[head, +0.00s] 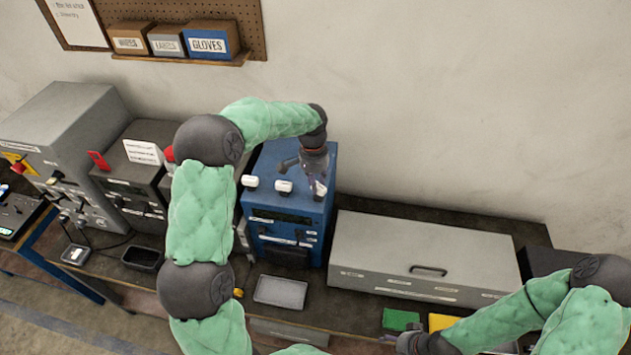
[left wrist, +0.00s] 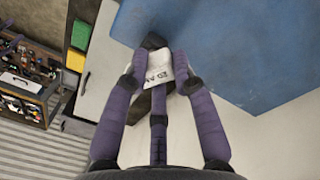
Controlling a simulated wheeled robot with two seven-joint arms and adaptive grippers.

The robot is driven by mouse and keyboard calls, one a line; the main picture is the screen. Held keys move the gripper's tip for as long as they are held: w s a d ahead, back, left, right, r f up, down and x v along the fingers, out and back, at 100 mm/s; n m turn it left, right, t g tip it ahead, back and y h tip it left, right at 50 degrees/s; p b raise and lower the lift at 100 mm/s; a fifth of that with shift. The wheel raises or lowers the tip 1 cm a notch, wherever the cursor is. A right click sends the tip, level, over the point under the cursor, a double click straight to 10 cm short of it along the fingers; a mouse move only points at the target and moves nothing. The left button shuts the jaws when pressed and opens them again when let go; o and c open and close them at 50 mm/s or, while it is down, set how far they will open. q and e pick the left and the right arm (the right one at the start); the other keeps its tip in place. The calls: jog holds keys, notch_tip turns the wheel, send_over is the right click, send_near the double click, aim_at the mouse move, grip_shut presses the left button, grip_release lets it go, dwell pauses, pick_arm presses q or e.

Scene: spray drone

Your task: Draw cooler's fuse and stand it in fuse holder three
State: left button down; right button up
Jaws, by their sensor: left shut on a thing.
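My left gripper (head: 318,187) is at the right front top edge of the blue box (head: 290,213). It is shut on a white fuse (left wrist: 160,70) with dark printing, which looks like "20 A", between the purple fingers in the left wrist view. A dark part shows just beyond the fuse; I cannot tell whether the fuse is still seated. Two more white fuses, a left one (head: 249,181) and a middle one (head: 283,186), stand along the box's top front. Labels are too small to tell the cooler's fuse or holder three. My right gripper (head: 411,342) is low at right, its fingers unclear.
A long grey case (head: 425,250) with a handle stands right of the blue box. A grey tray (head: 280,291) lies in front of it, and a black bin (head: 143,258) to the left. Grey machines (head: 65,135) fill the left. Green (head: 400,319) and yellow (head: 441,321) pads lie at the front right.

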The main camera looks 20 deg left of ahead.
pick_arm(q)
jog(key=shift+f+b, duration=0.4)
jog(key=shift+f, duration=0.25)
jog(key=c, duration=0.9)
grip_release()
jog(key=shift+c, duration=0.2)
notch_tip(320, 180, up, 12)
jog(key=shift+a, duration=0.35)
jog(key=shift+f, duration=0.1)
